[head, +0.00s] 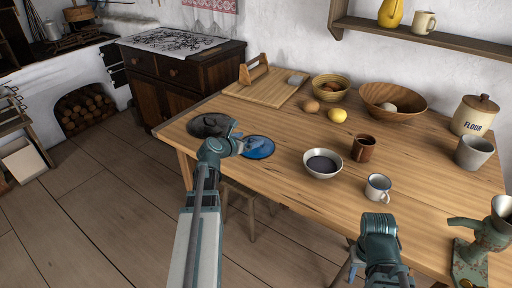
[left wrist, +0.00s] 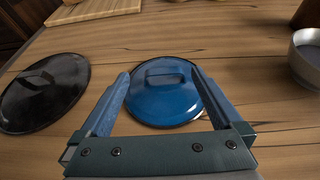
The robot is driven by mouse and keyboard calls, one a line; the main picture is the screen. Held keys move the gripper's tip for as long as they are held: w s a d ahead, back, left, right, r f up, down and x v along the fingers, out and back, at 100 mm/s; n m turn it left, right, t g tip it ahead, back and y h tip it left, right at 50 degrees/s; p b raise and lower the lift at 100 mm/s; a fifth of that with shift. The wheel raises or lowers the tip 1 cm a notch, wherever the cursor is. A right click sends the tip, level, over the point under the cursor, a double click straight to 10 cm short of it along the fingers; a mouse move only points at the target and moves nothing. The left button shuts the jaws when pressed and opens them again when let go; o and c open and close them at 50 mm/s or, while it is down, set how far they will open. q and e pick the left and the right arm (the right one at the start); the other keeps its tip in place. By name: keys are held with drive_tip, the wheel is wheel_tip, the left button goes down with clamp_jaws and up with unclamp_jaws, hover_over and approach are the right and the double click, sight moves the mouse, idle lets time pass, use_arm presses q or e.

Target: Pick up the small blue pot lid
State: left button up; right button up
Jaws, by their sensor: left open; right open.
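The small blue pot lid (head: 260,147) lies flat on the wooden table near its left front edge. In the left wrist view the blue lid (left wrist: 165,92) shows a raised strap handle on top. My left gripper (head: 238,140) is open, and its fingers (left wrist: 165,85) appear on either side of the lid's near part; I cannot tell how high above the table they are. It holds nothing. My right gripper (head: 378,222) is over the front edge of the table, away from the lid; its fingertips are hard to make out.
A dark pot lid (left wrist: 45,92) lies left of the blue one. A bowl (head: 323,164) and an enamel mug (head: 378,187) stand to the right, with a brown cup (head: 364,148) behind. A cutting board (head: 265,90) lies at the back left. Bare table surrounds the blue lid.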

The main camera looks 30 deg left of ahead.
sight(255, 139)
use_arm(q)
drive_tip(key=w+f, duration=0.1)
drive_tip(key=w+b, duration=0.1)
drive_tip(key=w+f+b, duration=0.1)
drive_tip(key=shift+w+d+f, duration=0.25)
drive_tip(key=shift+w+f, duration=0.1)
drive_tip(key=shift+w, duration=0.05)
drive_tip(key=shift+w+f+b, duration=0.1)
drive_tip(key=shift+w+b, duration=0.2)
drive_tip(key=shift+d, duration=0.1)
drive_tip(key=shift+c, duration=0.4)
drive_tip(key=c, duration=1.4)
drive_tip(key=shift+r, duration=0.25)
